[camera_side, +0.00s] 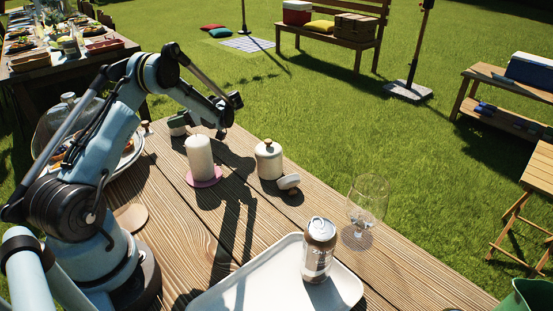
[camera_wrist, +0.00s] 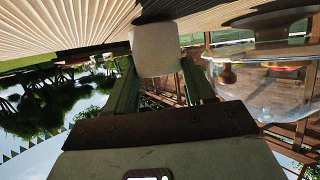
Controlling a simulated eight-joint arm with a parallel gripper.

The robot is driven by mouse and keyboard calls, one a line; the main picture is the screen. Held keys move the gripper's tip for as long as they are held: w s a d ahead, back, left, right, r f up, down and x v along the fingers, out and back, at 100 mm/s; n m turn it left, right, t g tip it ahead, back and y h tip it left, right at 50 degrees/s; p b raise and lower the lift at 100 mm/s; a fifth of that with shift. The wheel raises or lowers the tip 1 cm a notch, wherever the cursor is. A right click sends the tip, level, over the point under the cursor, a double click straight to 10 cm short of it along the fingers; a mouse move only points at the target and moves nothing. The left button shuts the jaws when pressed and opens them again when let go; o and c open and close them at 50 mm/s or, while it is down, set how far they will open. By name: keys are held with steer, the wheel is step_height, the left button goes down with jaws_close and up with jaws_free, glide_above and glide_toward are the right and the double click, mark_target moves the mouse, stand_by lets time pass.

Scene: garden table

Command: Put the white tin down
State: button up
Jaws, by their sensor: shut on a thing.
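My gripper (camera_side: 182,121) is at the far left part of the wooden table (camera_side: 235,210), behind the white candle. In the wrist view, my gripper's green fingers (camera_wrist: 155,78) are shut on the white tin (camera_wrist: 155,48), a plain pale block with rounded corners. In the side view, only a small pale patch of the tin (camera_side: 178,131) shows under my gripper, low over the tabletop. I cannot tell whether it touches the wood.
The white candle (camera_side: 200,157) on a pink coaster (camera_side: 204,183) and a lidded cream jar (camera_side: 269,160) stand nearby. A glass dome (camera_wrist: 262,85) is close by on the right in the wrist view. A tray (camera_side: 230,292), can (camera_side: 319,250) and wine glass (camera_side: 367,200) are nearer the front.

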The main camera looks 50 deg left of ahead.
steer(key=shift+f, duration=0.25)
steer(key=o, duration=1.2)
steer(key=shift+o, duration=0.2)
